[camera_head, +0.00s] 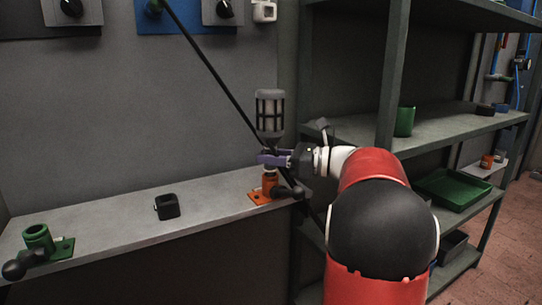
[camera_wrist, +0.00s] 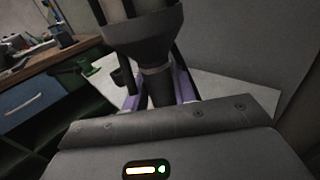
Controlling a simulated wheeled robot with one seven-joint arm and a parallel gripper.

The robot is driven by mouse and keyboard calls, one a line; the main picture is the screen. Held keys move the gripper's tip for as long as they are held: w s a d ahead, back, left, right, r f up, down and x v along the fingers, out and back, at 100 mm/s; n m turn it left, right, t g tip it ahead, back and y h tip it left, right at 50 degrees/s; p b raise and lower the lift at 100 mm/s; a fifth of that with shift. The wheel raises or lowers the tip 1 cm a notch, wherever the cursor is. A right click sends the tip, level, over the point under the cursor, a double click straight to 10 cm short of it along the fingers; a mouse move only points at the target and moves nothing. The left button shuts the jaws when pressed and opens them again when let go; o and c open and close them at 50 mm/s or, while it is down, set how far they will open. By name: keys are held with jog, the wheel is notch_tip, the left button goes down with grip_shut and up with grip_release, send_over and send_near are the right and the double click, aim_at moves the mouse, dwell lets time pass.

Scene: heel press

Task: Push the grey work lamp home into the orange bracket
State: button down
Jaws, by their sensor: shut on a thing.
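The grey work lamp (camera_head: 269,108), with a caged pale head, stands upright above the orange bracket (camera_head: 260,196) on the grey ledge. My gripper (camera_head: 268,158) comes from the right, its purple fingers shut on the lamp's narrow lower stem. In the wrist view, the lamp's dark flared body (camera_wrist: 143,40) and stem sit between the purple fingers (camera_wrist: 160,95). The lower end of the stem meets the top of the bracket's collar; how deep it sits I cannot tell. A dark lever with a rounded knob (camera_head: 292,191) is at the bracket's right. The bracket is hidden in the wrist view.
A green bracket (camera_head: 64,247) with a dark knob stands at the ledge's left end. A small black square holder (camera_head: 167,206) sits mid-ledge. A dark slanting rod (camera_head: 210,68) crosses the head view towards the lamp. Shelving (camera_head: 345,140) with a green cup (camera_head: 404,121) stands right.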

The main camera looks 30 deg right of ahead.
jog(key=shift+f, duration=0.4)
jog(key=c, duration=1.1)
grip_release()
jog(key=shift+o, duration=0.2)
jog(key=shift+f, duration=0.1)
jog(key=v, duration=0.8)
jog(key=shift+b, duration=0.3)
